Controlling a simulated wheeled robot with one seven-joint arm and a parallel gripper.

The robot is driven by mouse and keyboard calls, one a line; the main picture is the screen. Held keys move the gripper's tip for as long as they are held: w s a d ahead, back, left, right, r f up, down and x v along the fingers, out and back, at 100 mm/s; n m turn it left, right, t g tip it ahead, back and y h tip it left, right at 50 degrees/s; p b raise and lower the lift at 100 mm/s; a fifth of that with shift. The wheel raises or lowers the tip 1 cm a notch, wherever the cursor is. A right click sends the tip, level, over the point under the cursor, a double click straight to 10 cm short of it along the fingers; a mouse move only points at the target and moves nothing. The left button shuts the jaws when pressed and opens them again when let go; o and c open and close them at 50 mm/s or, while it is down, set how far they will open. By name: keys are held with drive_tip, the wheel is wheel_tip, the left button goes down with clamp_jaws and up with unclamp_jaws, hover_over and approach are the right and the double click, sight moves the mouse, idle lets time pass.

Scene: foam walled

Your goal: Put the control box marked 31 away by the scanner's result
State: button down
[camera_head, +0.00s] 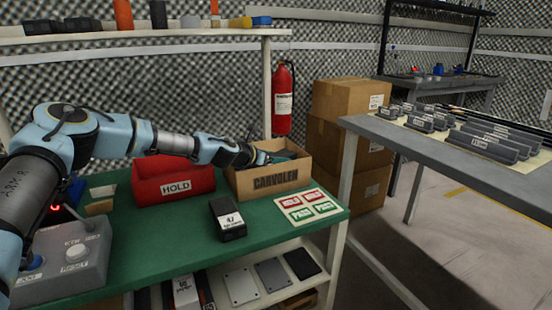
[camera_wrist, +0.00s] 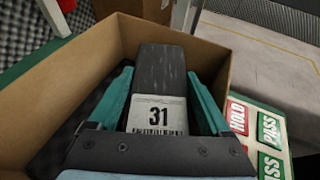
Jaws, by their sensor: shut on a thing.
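The control box marked 31 (camera_wrist: 158,85) is black with a white label, held between the teal fingers of my gripper (camera_wrist: 160,105) in the wrist view. In the head view my gripper (camera_head: 268,158) is at the open cardboard box marked CARVOLEN (camera_head: 275,183), whose walls surround the control box in the wrist view. Whether the control box touches the bottom is hidden. A red HOLD bin (camera_head: 175,186) stands left of the carton. A grey console (camera_head: 70,262) with a RESET button is at the left; a small red light glows behind it. I cannot read a scan result.
Another black box with a white label (camera_head: 228,218) lies on the green table. A sheet of red HOLD and green PASS labels (camera_head: 308,206) lies at its right. A grey table (camera_head: 440,150) with several dark labelled bars stands right. Stacked cartons (camera_head: 345,140) stand behind.

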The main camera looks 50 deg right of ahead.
unclamp_jaws()
drive_tip(key=shift+a+f, duration=0.1)
drive_tip(key=shift+f, duration=0.2)
drive_tip(key=shift+r+p, duration=0.3)
drive_tip(key=shift+r, duration=0.1)
drive_tip(key=v, duration=1.2)
drive_tip(key=shift+r, duration=0.4)
